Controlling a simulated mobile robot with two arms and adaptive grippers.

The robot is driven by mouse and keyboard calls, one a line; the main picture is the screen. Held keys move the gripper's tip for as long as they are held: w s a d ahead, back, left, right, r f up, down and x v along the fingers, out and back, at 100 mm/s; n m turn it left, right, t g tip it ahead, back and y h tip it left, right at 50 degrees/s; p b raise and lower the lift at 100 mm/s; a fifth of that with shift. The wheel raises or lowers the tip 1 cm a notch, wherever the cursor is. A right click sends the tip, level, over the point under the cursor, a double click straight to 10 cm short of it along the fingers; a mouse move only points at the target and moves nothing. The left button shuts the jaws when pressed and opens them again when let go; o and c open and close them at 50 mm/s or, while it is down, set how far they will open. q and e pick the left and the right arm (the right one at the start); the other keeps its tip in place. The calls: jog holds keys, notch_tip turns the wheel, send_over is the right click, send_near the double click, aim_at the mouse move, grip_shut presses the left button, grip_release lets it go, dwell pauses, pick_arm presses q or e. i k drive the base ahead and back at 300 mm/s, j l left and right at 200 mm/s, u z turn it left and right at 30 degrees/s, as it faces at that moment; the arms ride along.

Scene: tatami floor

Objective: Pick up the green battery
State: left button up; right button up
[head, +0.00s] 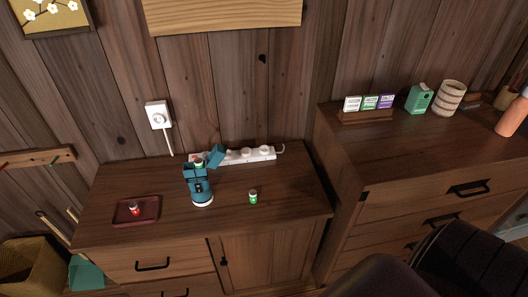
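The green battery (253,197) is a small green cylinder with a pale top. It stands upright on the top of the low wooden cabinet (285,200), to the right of a teal device (199,185). The device stands on a white round base, and its teal lid (216,156) appears open. A small green and white piece (199,164) shows at the top of the device; I cannot tell what it is. Neither of my grippers is in view, and nothing touches the green battery.
A red battery (134,209) is on a dark red tray (146,220) at the left. A white power strip (250,155) lies along the back. The taller cabinet (420,150) at right holds small boxes (369,102), a green carton (419,98) and a cup (449,97). Dark rounded shapes fill the lower right.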

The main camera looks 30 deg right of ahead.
aim_at(253, 199)
jog(key=z, duration=0.95)
jog(key=k+l, duration=0.15)
jog(key=l, duration=0.15)
